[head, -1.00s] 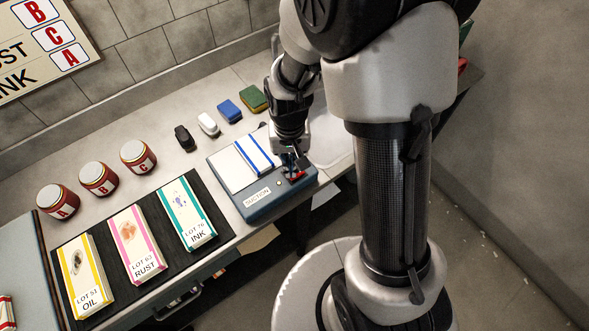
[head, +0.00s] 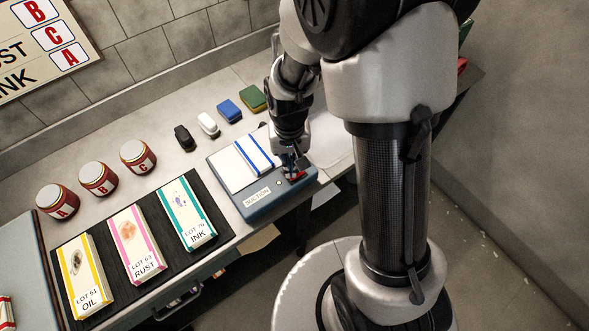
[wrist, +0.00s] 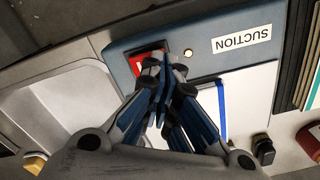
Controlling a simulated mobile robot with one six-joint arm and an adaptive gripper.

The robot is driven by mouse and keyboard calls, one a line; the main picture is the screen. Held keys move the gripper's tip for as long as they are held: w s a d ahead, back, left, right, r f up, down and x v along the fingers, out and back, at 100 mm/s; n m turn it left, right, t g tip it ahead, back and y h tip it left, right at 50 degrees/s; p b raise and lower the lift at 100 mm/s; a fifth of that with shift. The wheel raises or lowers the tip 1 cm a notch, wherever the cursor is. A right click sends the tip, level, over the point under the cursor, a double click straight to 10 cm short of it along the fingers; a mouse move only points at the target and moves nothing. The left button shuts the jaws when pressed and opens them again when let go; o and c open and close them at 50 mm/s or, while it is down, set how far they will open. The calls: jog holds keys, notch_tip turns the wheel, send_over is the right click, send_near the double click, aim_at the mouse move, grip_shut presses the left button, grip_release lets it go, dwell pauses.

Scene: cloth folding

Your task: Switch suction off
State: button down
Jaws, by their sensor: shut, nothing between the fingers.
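The blue-grey suction box (head: 240,207) stands near the table's front edge, with a white label reading SUCTION (head: 257,197). Its red rocker switch (head: 297,177) is at the right of the front strip. It also shows in the wrist view (wrist: 149,62), partly hidden by my fingertips. A small round lamp (wrist: 188,53) sits between switch and label and looks pale. My gripper (head: 292,168) is shut and empty, pointing down at the switch; I cannot tell whether it touches. White cloth with blue stripes (head: 249,153) lies on the box's top plate.
A dark mat (head: 229,225) left of the box holds boxes marked OIL (head: 89,290), RUST (head: 138,250) and INK (head: 192,217). Jars A (head: 58,203), B (head: 98,180) and C (head: 138,158) stand behind. Several small blocks, including a blue one (head: 229,111), line the back. A pale tray (head: 333,143) is right.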

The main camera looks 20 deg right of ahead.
jog(key=shift+f+b, duration=0.75)
jog(key=shift+f, duration=0.3)
jog(key=shift+r, duration=0.1)
jog(key=shift+r+p, duration=2.85)
jog(key=shift+r, duration=0.65)
jog(key=shift+r, duration=0.25)
jog(key=s+d+r+n+t+b, duration=0.1)
jog(key=s+r+t, duration=0.1)
jog(key=s+r, duration=0.5)
jog(key=s+d+r+n+t+b, duration=0.1)
jog(key=s+r+t, duration=0.1)
jog(key=s+r, duration=0.6)
notch_tip(320, 180, up, 5)
jog(key=shift+f+t, duration=0.1)
jog(key=shift+t, duration=0.2)
